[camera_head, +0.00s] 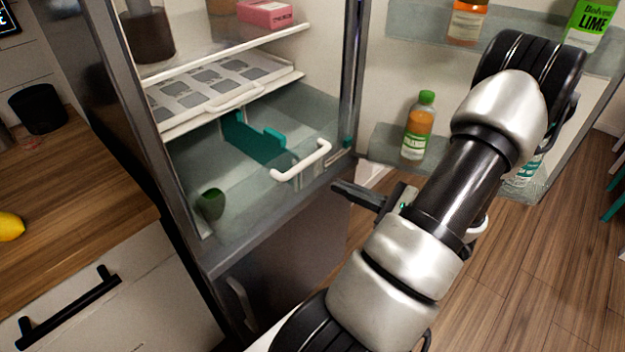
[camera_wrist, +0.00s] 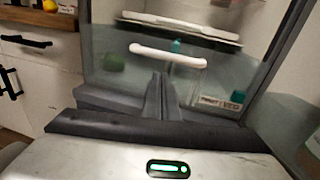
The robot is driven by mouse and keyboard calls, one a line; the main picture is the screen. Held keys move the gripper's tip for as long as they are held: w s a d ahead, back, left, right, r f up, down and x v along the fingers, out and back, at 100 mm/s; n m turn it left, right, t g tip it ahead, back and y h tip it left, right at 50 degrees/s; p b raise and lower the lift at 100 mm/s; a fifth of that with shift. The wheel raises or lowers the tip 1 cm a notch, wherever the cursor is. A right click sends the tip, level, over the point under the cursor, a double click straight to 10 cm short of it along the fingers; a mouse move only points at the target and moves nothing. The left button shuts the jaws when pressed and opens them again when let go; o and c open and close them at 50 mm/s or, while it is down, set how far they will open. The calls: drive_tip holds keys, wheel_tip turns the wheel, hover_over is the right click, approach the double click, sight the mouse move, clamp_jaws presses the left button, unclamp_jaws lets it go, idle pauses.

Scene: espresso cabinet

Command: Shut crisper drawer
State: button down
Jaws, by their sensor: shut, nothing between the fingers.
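The crisper drawer (camera_head: 240,185) is a clear bin with a white bar handle (camera_head: 301,161), low in the open fridge. Its front lies close to the fridge's front edge; I cannot tell whether it is fully in. A green item (camera_head: 210,204) and a teal item (camera_head: 258,142) show in it. My gripper (camera_head: 340,189) is shut and empty, just right of and below the handle, pointing at the fridge. In the wrist view my fingers (camera_wrist: 160,85) point at the drawer front below the handle (camera_wrist: 168,55). Contact cannot be told.
The fridge door stands open at right, with an orange bottle (camera_head: 419,127) on its shelf, behind my arm. A white shelf (camera_head: 225,90) lies above the drawer. A wooden counter (camera_head: 75,205) with a lemon (camera_head: 10,226) is at left.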

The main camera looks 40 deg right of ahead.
sight(317, 171)
drive_tip(key=s+d+f+m+h, duration=0.2)
drive_tip(key=s+d+f+h, duration=0.1)
drive_tip(key=shift+t, duration=0.4)
drive_tip(key=w+b, duration=0.1)
drive_tip(key=w, duration=0.8)
drive_tip(key=w+a+b, duration=0.1)
drive_tip(key=w, duration=0.4)
drive_tip(key=shift+f+b, duration=0.1)
drive_tip(key=shift+b, duration=0.2)
drive_tip(key=shift+w, duration=0.15)
